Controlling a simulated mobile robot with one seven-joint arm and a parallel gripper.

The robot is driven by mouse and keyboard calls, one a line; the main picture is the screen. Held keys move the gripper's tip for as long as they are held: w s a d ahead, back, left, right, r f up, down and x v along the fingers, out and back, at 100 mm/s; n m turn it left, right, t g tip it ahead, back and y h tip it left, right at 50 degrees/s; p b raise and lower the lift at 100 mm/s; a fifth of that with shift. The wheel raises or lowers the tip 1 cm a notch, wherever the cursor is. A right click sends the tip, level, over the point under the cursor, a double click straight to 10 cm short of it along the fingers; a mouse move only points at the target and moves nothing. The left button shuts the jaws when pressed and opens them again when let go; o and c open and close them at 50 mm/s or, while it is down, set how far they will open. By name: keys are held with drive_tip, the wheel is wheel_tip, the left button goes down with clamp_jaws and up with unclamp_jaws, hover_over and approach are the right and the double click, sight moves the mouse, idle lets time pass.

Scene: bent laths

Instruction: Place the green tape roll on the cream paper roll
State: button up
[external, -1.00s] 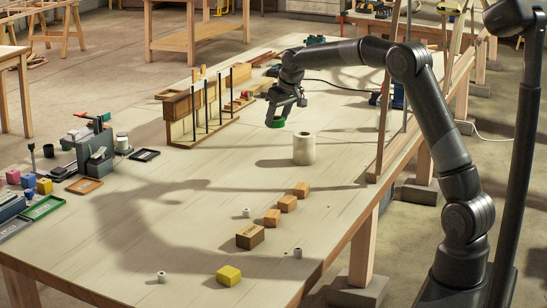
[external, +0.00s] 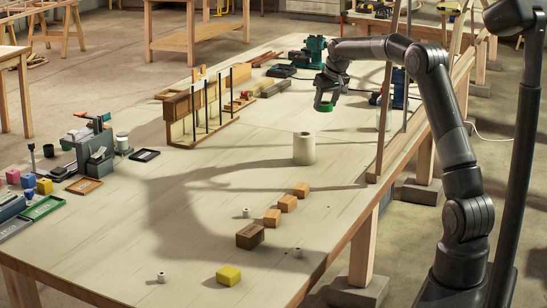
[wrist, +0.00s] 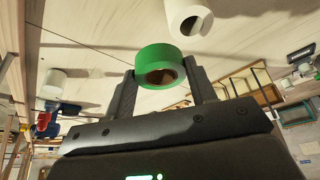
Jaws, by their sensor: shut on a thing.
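My gripper (external: 325,104) is shut on the green tape roll (external: 324,107) and holds it in the air above the table. In the wrist view the green tape roll (wrist: 160,66) sits between the two fingers (wrist: 160,88), its brown core showing. The cream paper roll (external: 304,148) stands upright on the table, its open end up. The held roll is above and a little to the right of it in the external view, apart from it. In the wrist view a pale roll with a dark hole, likely the cream paper roll (wrist: 188,16), shows at the top.
A wooden rack with dark uprights (external: 207,108) stands left of the gripper. Wooden blocks (external: 287,203) and a yellow block (external: 228,275) lie toward the front. Bent laths and posts (external: 386,120) rise along the table's right edge. The table's middle is mostly clear.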

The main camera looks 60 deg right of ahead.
hover_over(303, 133)
drive_tip(key=s, duration=0.1)
drive_tip(key=f, duration=0.2)
drive_tip(key=a+f, duration=0.1)
drive_tip(key=f, duration=0.1)
drive_tip(key=shift+s, duration=0.15)
drive_tip(key=shift+f, duration=1.95)
drive_tip(key=shift+f, duration=0.1)
drive_tip(key=o, duration=1)
drive_tip(key=shift+c, duration=0.2)
